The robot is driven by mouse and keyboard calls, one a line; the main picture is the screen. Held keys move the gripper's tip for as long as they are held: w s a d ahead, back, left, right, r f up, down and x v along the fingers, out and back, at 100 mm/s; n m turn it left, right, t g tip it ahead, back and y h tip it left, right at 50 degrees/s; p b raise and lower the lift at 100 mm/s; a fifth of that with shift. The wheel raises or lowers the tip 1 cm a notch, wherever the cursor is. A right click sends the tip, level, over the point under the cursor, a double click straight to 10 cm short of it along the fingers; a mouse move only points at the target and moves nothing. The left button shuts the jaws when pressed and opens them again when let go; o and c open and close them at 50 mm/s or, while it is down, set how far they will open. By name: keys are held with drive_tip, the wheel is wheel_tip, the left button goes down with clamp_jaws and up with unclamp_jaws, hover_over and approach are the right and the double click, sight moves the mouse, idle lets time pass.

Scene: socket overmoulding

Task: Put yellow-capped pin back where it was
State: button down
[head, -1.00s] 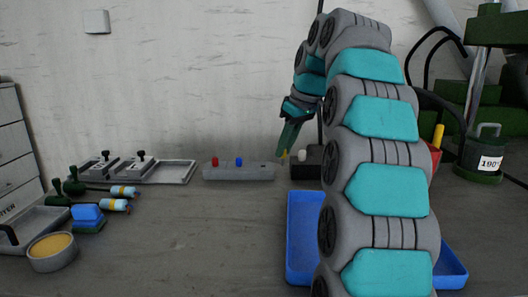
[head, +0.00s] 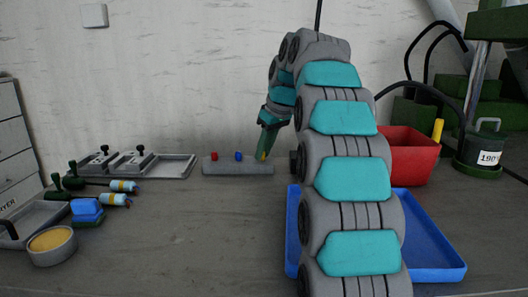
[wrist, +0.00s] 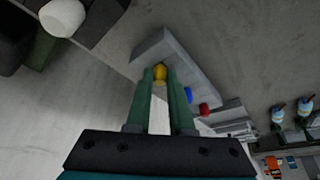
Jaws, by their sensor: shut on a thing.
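The yellow-capped pin (wrist: 160,73) is between the green fingertips of my gripper (wrist: 161,78), which is shut on it. In the head view my gripper (head: 264,153) points down at the right end of the grey pin block (head: 238,169), and the yellow cap (head: 263,156) shows at its tips. The block holds a red-capped pin (head: 214,156) at the left and a blue-capped pin (head: 238,156) near the middle. Whether the yellow-capped pin is in the block or just above it, I cannot tell; its lower part is hidden.
A dark block (wrist: 95,18) with a white knob (wrist: 62,17) stands just beside the pin block. A blue tray (head: 430,240) and a red bin (head: 408,157) are at the right. Fixtures (head: 150,165) stand to the left. The middle of the bench is clear.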

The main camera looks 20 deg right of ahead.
drive_tip(key=shift+f, duration=0.15)
drive_tip(key=c, duration=0.8)
unclamp_jaws()
drive_tip(key=p+v, duration=0.1)
drive_tip(key=v, duration=0.2)
drive_tip(key=p+v, duration=0.2)
drive_tip(key=v, duration=0.1)
drive_tip(key=shift+w+a, duration=0.1)
drive_tip(key=shift+w, duration=0.1)
drive_tip(key=shift+v, duration=0.95)
drive_tip(key=shift+s, duration=0.1)
